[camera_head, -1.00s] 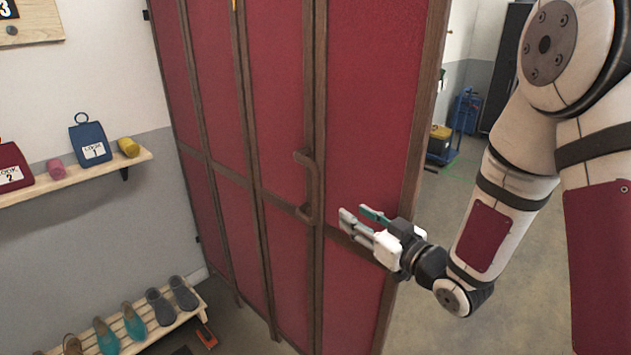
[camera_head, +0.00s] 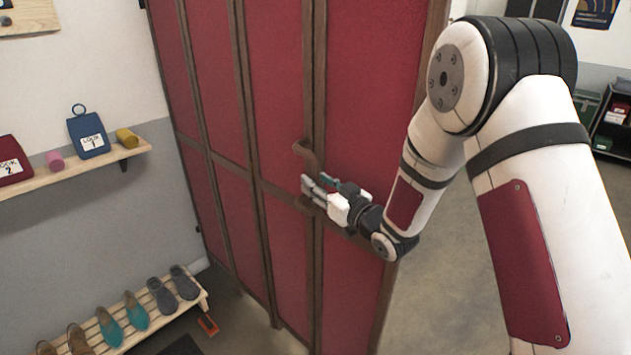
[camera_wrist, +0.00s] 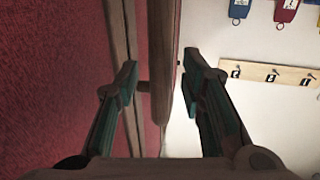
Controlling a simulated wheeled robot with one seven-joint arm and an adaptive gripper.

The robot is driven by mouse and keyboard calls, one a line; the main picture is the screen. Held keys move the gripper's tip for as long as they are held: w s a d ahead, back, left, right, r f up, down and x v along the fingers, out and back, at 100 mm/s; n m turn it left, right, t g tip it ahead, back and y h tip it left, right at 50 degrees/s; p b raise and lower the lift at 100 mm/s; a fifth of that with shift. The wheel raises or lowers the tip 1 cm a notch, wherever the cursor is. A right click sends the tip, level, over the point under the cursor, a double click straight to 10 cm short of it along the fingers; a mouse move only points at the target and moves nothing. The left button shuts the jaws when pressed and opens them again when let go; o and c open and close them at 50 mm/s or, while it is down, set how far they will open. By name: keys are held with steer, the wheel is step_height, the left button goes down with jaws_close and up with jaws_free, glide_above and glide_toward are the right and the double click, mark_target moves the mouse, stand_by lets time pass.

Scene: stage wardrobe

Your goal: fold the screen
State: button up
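In the wrist view, the open fingers (camera_wrist: 160,90) stand on either side of the handle's upright bar (camera_wrist: 163,50), with gaps visible on both sides. A red panel (camera_wrist: 60,80) fills the left of that view.
A wooden shelf (camera_head: 95,170) with tags and small rolls is on the left wall. A low slatted rack (camera_head: 185,311) with several shoes and an orange item (camera_head: 208,325) are on the floor. The floor right of the screen (camera_head: 440,300) is clear.

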steer(key=shift+w+a, duration=0.45)
steer(key=shift+w, duration=0.05)
jaws_close()
